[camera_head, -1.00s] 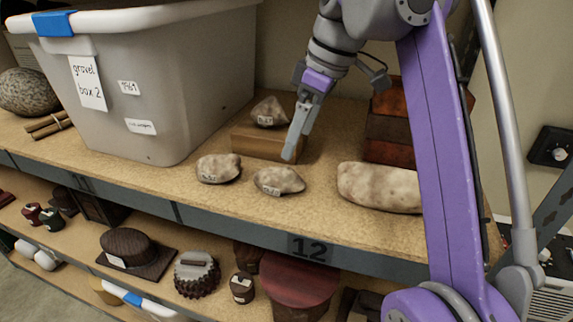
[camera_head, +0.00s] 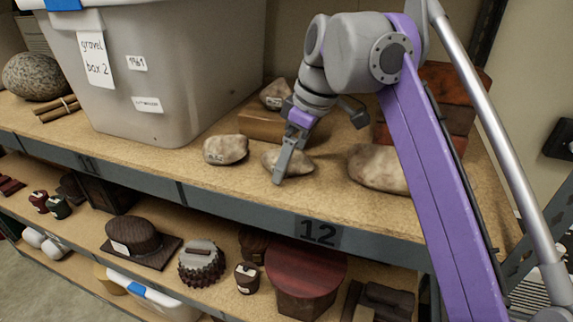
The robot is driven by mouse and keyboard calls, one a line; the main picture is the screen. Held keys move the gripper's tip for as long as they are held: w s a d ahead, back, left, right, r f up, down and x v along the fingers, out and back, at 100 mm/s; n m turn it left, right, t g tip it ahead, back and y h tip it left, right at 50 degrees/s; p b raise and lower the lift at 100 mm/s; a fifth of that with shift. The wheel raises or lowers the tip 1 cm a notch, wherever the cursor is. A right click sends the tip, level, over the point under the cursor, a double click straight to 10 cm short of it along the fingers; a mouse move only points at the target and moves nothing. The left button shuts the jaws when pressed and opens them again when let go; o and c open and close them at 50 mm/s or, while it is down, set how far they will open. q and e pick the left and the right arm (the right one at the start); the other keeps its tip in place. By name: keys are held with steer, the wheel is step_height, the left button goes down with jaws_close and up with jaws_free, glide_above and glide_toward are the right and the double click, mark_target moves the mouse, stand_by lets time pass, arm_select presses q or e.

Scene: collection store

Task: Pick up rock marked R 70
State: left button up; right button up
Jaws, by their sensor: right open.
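Several pale rocks sit on the upper shelf, and their small labels are too small to read, so I cannot tell which is R 70. One rock (camera_head: 226,150) lies at the left. A middle rock (camera_head: 301,163) lies partly hidden behind my right gripper. A third rock (camera_head: 274,94) rests on a wooden block (camera_head: 257,125) at the back. My right gripper (camera_head: 279,178) is open, pointing down in front of the middle rock. I cannot tell whether it touches that rock. My left gripper is out of view.
A grey bin (camera_head: 190,70) marked gravel box 2 stands left of the rocks. A long pale rock (camera_head: 375,168) lies at the right, partly behind my arm. Reddish-brown boxes (camera_head: 455,95) stand behind it. The shelf's front edge (camera_head: 250,210) is close, and a lower shelf holds several objects.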

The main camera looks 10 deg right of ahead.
steer(key=shift+w, duration=0.3)
steer(key=shift+c, duration=1.3)
steer(key=shift+s+r, duration=0.1)
jaws_close()
